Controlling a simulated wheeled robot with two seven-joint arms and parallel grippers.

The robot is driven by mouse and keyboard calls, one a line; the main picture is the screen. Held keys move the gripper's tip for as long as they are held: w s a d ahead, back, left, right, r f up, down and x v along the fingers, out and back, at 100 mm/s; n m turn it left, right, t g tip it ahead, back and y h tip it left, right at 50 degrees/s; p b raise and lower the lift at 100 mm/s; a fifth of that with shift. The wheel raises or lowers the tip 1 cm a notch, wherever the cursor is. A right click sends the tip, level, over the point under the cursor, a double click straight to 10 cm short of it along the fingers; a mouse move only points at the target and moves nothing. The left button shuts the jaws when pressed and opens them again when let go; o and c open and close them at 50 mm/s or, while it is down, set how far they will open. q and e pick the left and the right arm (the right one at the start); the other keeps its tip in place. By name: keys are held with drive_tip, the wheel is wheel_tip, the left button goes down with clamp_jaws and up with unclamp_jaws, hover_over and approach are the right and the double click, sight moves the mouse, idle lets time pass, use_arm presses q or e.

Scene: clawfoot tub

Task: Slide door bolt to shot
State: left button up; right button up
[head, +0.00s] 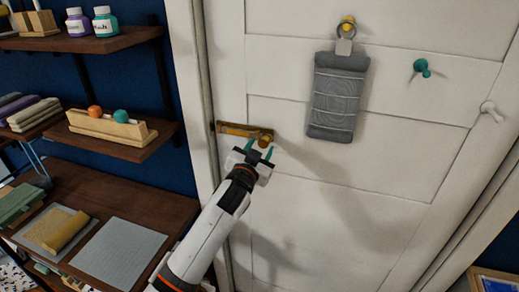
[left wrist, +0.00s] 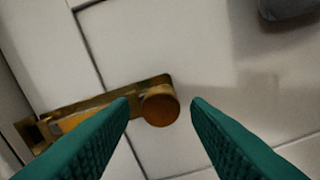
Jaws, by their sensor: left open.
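The brass door bolt (head: 240,130) is mounted on the white door (head: 390,180) near its left edge. Its round knob (head: 266,138) is at the right end of the brass plate. In the left wrist view the knob (left wrist: 160,105) shows between and beyond my two green fingertips, with the brass plate (left wrist: 90,110) running left towards the frame. My left gripper (head: 261,151) is open at the knob, one finger on each side of it in the picture; I cannot tell whether either finger touches it. My right gripper is not in view.
A grey hanging pad (head: 338,95) hangs from a yellow hook (head: 347,24) right of the bolt. Teal (head: 421,68) and white (head: 490,110) pegs stick out further right. Dark wooden shelves (head: 120,215) with objects stand left of the door. The door's lower middle is clear.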

use_arm(q)
clamp_jaws()
drive_tip(key=c, duration=0.8)
unclamp_jaws()
